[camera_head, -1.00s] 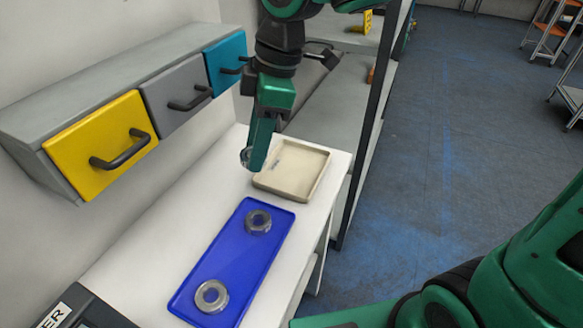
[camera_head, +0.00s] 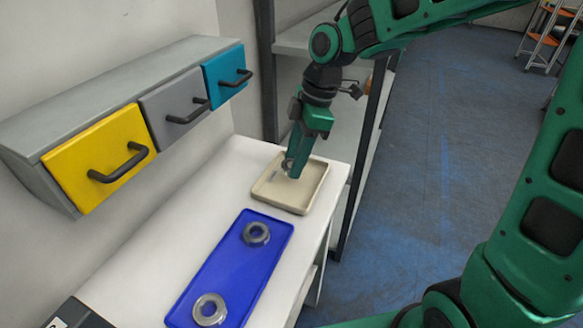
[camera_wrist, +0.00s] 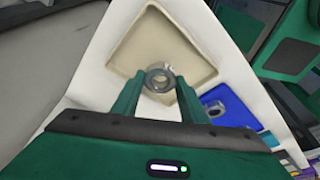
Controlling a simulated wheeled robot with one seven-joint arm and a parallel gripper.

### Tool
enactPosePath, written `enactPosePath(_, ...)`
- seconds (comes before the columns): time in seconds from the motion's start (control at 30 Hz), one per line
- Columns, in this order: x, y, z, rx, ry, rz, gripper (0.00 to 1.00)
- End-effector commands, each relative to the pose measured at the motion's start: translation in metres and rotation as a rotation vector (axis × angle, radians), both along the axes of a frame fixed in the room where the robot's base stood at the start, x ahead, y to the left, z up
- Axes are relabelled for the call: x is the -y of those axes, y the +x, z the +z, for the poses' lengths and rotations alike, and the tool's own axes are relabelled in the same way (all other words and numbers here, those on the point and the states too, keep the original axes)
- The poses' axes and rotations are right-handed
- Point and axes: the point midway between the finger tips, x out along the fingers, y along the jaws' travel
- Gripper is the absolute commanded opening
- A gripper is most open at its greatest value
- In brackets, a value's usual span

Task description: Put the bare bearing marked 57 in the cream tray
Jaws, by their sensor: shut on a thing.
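My gripper (camera_head: 291,167) is shut on a grey metal bearing (camera_head: 286,164), which it holds over the cream tray (camera_head: 268,196). In the wrist view the bearing (camera_wrist: 158,78) sits between the two green fingertips (camera_wrist: 160,84), with the cream tray (camera_wrist: 190,40) behind it. I cannot tell whether the bearing touches the tray floor. No marking on the bearing can be read. The tray's visible floor holds nothing else that I can make out.
A blue tray (camera_head: 232,268) nearer the front holds two more bearings, one at the back (camera_head: 256,234) and one at the front (camera_head: 209,310). A wall unit with yellow (camera_head: 98,155), grey and teal drawers stands left of the white table.

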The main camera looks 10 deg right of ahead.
Motion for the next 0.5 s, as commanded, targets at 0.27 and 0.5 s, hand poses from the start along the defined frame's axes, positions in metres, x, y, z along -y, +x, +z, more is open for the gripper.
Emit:
enactPosePath(0.27,-0.001,-0.001,-0.032,-0.001,0.0,0.002,0.1)
enactPosePath(0.5,-0.001,-0.001,-0.033,0.0,0.0,0.001,0.1)
